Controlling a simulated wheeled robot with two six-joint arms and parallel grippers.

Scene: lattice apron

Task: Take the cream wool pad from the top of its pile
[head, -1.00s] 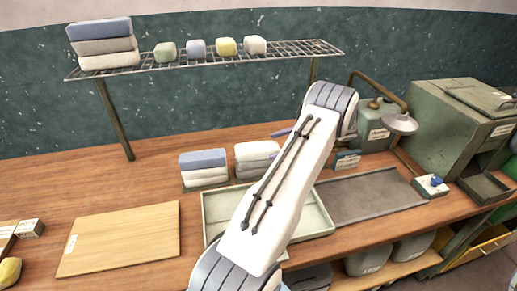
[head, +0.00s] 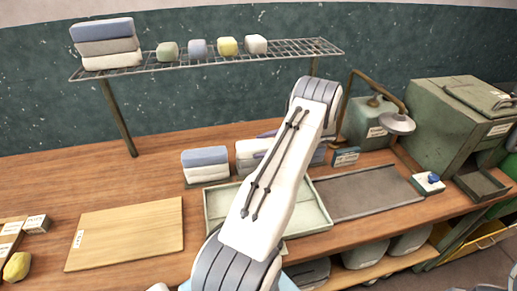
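The cream wool pad (head: 245,147) is on top of a short pile on the bench, in the middle of the view. My white arm link hides the right side of this pile. My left gripper (head: 262,146) is at the pile, mostly hidden behind my arm. Thin purple finger parts show at the back and front of the cream pad. I cannot tell whether they touch it or how far apart they are. The pad appears to rest on the pile. My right gripper is not in view.
A pile with a blue pad (head: 204,156) on top stands close to the left. A pale green tray (head: 217,208) lies in front, partly under my arm. A wooden board (head: 125,235) lies left. A wire shelf (head: 185,66) above carries pads and blocks. A lamp (head: 398,123) stands right.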

